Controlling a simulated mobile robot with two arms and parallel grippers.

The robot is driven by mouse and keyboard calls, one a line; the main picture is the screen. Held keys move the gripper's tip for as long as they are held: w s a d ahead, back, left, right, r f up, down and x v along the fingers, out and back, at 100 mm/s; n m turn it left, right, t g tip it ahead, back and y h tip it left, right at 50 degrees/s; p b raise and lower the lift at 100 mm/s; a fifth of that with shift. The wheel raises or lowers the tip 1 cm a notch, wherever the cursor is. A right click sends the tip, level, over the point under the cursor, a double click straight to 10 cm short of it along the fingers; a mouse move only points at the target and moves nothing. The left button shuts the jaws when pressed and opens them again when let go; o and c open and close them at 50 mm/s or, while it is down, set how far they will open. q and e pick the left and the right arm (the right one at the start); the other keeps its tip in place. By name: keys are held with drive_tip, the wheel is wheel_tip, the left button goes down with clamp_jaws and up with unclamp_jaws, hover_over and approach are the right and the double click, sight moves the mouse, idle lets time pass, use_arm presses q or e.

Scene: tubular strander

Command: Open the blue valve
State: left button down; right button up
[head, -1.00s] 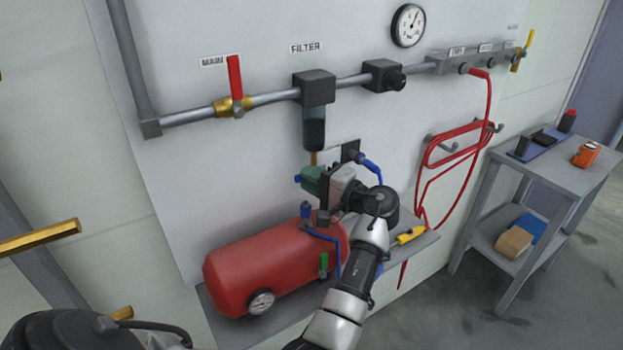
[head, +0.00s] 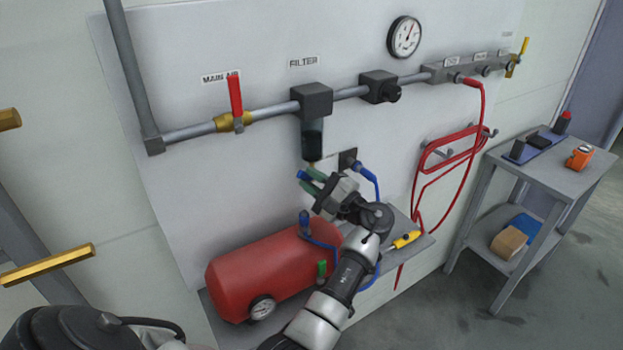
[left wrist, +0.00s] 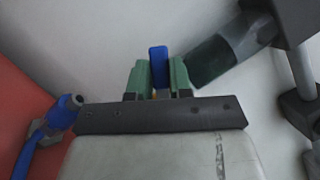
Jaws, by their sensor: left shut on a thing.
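A small blue valve handle (head: 302,174) sits just below the dark bowl of the filter (head: 312,138). My left gripper (head: 311,181) has green fingers and is at the handle, right under the filter bowl. In the left wrist view the blue handle (left wrist: 158,55) stands upright between the two green fingers (left wrist: 158,76), which are shut on it. The valve's body and stem are mostly hidden behind the gripper. My right gripper is not in view.
Blue hoses (head: 368,180) run close to my gripper. A pipe with a red-handled main valve (head: 236,97) crosses above. A grey cart (head: 570,180) stands at right.

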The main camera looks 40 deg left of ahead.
use_arm(q)
drive_tip(key=shift+r, duration=0.1)
idle(0.4)
drive_tip(key=c, duration=1)
unclamp_jaws()
drive_tip(key=shift+a, duration=0.1)
drive_tip(key=shift+f, duration=0.2)
